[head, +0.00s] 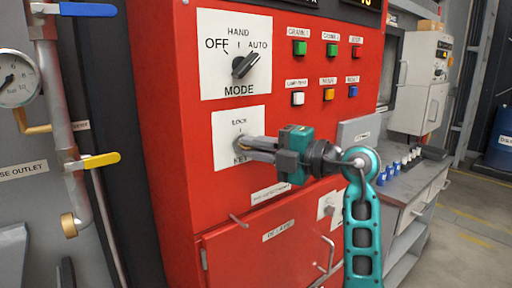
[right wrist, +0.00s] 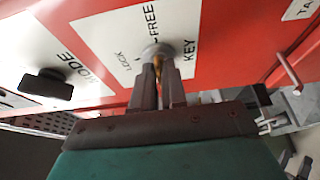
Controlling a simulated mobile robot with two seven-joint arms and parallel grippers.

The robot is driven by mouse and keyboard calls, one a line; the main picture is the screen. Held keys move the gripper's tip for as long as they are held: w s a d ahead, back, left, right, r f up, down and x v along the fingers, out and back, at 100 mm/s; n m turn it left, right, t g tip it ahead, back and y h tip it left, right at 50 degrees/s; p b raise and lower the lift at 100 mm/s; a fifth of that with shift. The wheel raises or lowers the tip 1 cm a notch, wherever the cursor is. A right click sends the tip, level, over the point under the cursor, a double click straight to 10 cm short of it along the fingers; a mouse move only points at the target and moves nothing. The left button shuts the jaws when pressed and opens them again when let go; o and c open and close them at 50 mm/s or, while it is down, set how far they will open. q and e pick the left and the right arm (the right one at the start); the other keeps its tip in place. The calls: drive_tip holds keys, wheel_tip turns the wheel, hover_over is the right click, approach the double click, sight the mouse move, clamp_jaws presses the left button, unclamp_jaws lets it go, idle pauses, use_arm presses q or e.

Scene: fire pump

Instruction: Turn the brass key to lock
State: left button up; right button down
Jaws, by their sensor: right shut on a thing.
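The brass key (right wrist: 157,62) sits in the round lock on the white KEY plate (head: 225,127) of the red panel. My right gripper (head: 250,146) reaches in from the right in the head view. In the right wrist view its two fingers (right wrist: 158,82) are closed around the key just in front of the lock. The plate carries the words LOCK, FREE and KEY. Most of the key is hidden between the fingers, and I cannot tell its exact angle. My left gripper is not in view.
The black MODE switch (head: 244,65) is above the key plate. Several coloured push buttons (head: 329,94) are to its upper right. A cabinet door handle (head: 326,255) sticks out below. A pipe with a yellow-handled valve (head: 93,161) stands at the left. A grey bench (head: 405,190) is at the right.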

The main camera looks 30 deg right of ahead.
use_arm(q)
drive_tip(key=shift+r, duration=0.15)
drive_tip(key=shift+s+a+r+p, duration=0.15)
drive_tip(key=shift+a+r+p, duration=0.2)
drive_tip(key=shift+p, duration=0.55)
use_arm(e)
drive_tip(key=n+g+h, duration=0.1)
drive_tip(key=n+h, duration=0.1)
drive_tip(key=n, duration=0.2)
drive_tip(key=n+h, duration=0.2)
drive_tip(key=n, duration=0.3)
drive_tip(key=n+g+h, duration=0.1)
drive_tip(key=n+h, duration=0.2)
drive_tip(key=n, duration=0.1)
drive_tip(key=shift+s+a+r+n+g, duration=0.1)
drive_tip(key=shift+a+n+g, duration=0.2)
drive_tip(key=shift+a, duration=0.05)
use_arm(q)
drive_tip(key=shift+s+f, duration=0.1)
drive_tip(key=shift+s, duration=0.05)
